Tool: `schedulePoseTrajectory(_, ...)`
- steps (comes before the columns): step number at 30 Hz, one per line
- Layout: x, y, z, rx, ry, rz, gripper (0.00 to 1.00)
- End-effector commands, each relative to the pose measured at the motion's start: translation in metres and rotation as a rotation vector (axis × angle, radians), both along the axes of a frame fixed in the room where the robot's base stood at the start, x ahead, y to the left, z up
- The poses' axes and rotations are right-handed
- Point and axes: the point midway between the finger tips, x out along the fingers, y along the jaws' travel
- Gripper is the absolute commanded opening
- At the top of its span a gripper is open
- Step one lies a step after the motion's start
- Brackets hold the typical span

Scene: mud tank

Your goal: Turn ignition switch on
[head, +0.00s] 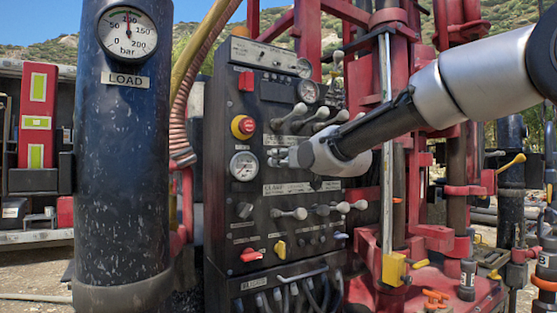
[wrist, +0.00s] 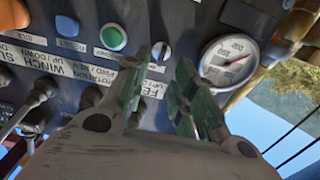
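The control panel (head: 285,185) is a dark upright box with gauges, levers, knobs and small labels. No label that I can read says ignition, so I cannot tell for sure which control is the ignition switch. My gripper (head: 288,157) reaches in from the right, close to the panel face, beside the lower gauge (head: 243,166). In the wrist view my gripper (wrist: 163,72) has its two green-padded fingers apart with nothing held between them. A small round rotary switch (wrist: 160,49) shows just beyond the fingertips. Whether a finger touches the panel is unclear.
The panel carries a red stop button (head: 242,127), a red knob (head: 250,254), a yellow knob (head: 280,248) and several ball-ended levers (head: 290,213) near my gripper. The wrist view shows a green button (wrist: 113,38) and a gauge (wrist: 229,60). A black cylinder (head: 123,180) stands left.

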Motion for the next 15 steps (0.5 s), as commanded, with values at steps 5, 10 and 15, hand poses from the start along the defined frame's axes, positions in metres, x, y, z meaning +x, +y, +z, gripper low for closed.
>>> schedulePoseTrajectory(5,0.023,0.015,-0.001,-0.001,0.002,-0.001,0.27)
schedulePoseTrajectory(10,0.033,0.021,-0.001,-0.001,0.002,-0.001,0.27)
schedulePoseTrajectory(15,0.033,0.021,0.0,-0.001,0.001,-0.001,0.27)
